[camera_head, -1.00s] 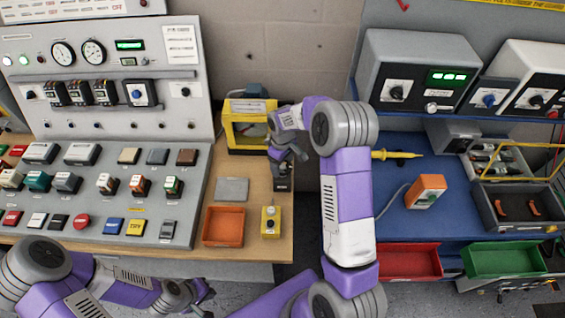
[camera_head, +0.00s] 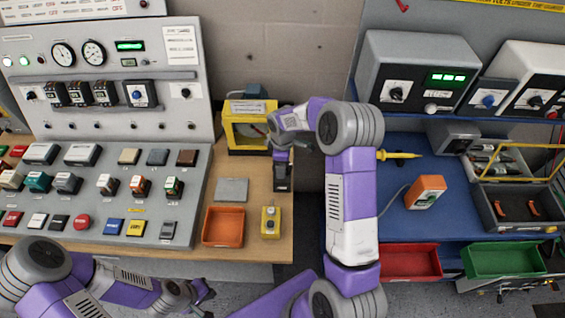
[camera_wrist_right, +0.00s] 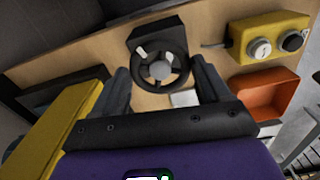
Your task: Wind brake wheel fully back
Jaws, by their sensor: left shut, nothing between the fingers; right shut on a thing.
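The brake wheel (camera_wrist_right: 160,70) is a dark wheel with a light grey hub on a black block (camera_wrist_right: 165,38). In the right wrist view it lies between the fingertips of my right gripper (camera_wrist_right: 163,72), which is shut on it. In the head view my right gripper (camera_head: 281,160) points down over the dark block (camera_head: 282,184) at the right edge of the wooden bench, and the wheel is mostly hidden there. My left gripper (camera_head: 192,297) is low at the lower left, shut and empty, away from the wheel.
A yellow-framed box (camera_head: 236,148) stands just left of my right gripper. A grey plate (camera_head: 231,190), an orange tray (camera_head: 223,227) and a yellow button box (camera_head: 270,222) lie nearer on the bench. A control console (camera_head: 100,190) fills the left. A blue bench (camera_head: 400,222) is at right.

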